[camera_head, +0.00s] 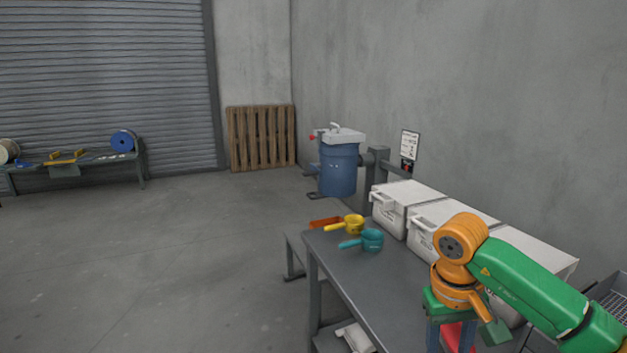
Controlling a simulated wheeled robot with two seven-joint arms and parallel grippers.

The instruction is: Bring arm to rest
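My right arm (530,283) comes in from the right, with green links and an orange joint (462,240). From that joint it bends down past the front of the white bins and runs out of the bottom edge. No fingertips of my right gripper show. My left arm and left gripper are not in the picture. No copper spool can be made out for certain.
A dark grey table (345,262) holds a yellow scoop (352,225), a teal scoop (371,240) and white lidded bins (390,216). A blue drum (338,170) stands behind. A far bench (100,160) carries a blue spool (123,141). The left floor is clear.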

